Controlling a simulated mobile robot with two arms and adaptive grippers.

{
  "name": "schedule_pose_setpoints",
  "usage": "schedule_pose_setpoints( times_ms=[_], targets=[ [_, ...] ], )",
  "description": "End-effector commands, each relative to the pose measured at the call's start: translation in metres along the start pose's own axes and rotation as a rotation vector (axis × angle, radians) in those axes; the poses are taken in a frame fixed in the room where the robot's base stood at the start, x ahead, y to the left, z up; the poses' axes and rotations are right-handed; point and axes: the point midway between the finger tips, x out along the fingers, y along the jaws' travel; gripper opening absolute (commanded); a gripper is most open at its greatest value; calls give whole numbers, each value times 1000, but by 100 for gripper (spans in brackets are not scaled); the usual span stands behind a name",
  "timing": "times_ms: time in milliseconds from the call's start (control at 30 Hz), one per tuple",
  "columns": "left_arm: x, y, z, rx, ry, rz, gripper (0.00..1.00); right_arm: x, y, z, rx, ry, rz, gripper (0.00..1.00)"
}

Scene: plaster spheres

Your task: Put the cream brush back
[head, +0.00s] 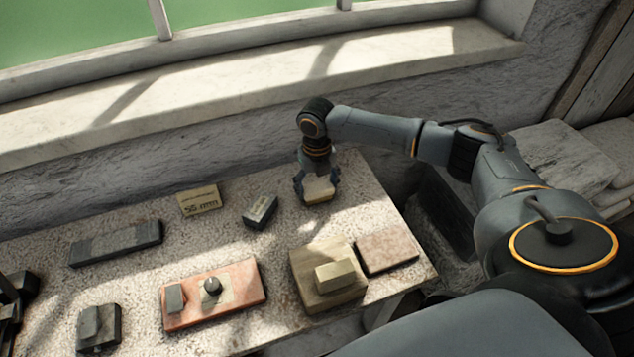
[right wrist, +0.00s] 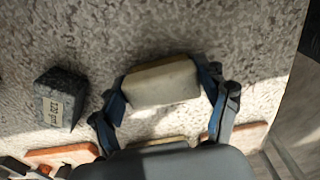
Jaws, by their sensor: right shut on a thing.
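The cream brush (head: 318,196), a small pale block, is between the fingers of my right gripper (head: 317,188) over the back right of the table. The gripper is shut on it. In the right wrist view the cream brush (right wrist: 162,82) lies across between the two blue-grey fingers of my right gripper (right wrist: 163,95). I cannot tell whether it touches the tabletop. A dark jointed shape (head: 14,297) at the left edge of the head view may be my left gripper; it is cut off, and its jaws cannot be made out.
On the speckled table (head: 215,240) are a labelled tan block (head: 199,200), a dark labelled block (head: 260,211), a long dark block (head: 115,243), a reddish board (head: 240,285) with small pieces, a wooden block (head: 305,290) bearing a pale block (head: 335,273), a pinkish slab (head: 387,253) and a dark block (head: 99,328).

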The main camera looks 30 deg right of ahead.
Motion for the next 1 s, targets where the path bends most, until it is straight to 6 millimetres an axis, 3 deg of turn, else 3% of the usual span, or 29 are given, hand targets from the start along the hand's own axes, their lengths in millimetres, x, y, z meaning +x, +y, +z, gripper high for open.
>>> schedule_pose_setpoints(
  times_ms=[133, 167, 233, 633, 800, 1000],
  targets=[
    [1, 0, 0, 0, 0, 0, 100, 2, 0, 0, 0, 1, 0, 25],
    [1, 0, 0, 0, 0, 0, 100, 2, 0, -1, 0, 1, 0, 80],
    [1, 0, 0, -1, 0, 0, 100, 2, 0, -1, 0, 2, -1, 95],
    [3, 0, 0, -1, 0, 0, 100, 2, 0, 0, 0, 1, 0, 97],
    [19, 0, 2, -2, -1, 0, 100, 10, 0, 0, 0, 0, -1, 97],
    [26, 0, 3, -2, -2, 0, 100, -38, -2, 10, 3, -6, 2, 97]
  ],
)
